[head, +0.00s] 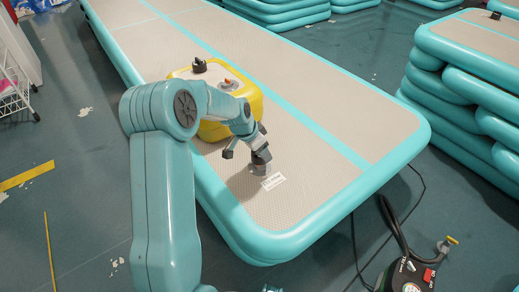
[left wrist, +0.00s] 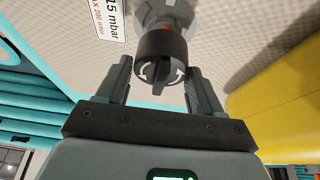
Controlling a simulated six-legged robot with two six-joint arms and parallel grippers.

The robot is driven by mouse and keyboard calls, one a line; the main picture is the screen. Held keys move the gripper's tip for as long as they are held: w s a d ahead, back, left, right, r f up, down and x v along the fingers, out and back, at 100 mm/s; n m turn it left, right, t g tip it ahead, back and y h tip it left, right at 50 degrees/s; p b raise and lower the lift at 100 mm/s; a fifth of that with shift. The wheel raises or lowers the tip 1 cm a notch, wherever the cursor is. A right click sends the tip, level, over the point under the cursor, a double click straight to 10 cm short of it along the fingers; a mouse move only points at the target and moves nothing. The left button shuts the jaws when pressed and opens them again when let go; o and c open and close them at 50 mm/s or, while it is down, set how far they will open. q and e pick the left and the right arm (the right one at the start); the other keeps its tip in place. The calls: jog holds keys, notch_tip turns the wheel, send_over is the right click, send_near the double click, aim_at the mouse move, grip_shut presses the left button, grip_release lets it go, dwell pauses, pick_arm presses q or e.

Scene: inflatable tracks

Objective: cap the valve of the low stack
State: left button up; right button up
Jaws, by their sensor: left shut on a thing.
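The low stack is a long beige mat with teal sides (head: 330,165) running across the middle of the head view. Its grey valve (head: 258,170) sits near the front end beside a white label (head: 273,181); the valve's flange (left wrist: 178,12) shows in the left wrist view. My left gripper (head: 246,142) is shut on a dark round cap (left wrist: 160,58) with a raised grip bar. The left gripper's fingers (left wrist: 161,80) flank the cap, which is in line with the valve. I cannot tell whether it is seated. My right gripper is not in view.
A yellow case (head: 215,128) with dark fittings on top stands on the mat, close beside my left arm. A taller teal stack (head: 470,105) is at the right. A pump (head: 408,275) with a black hose (head: 390,220) lies on the floor at lower right.

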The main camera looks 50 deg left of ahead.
pick_arm(q)
jog(key=shift+f, duration=0.2)
jog(key=shift+f+b, duration=0.35)
jog(key=shift+b, duration=0.1)
jog(key=shift+f+b, duration=1.25)
jog(key=shift+f, duration=0.3)
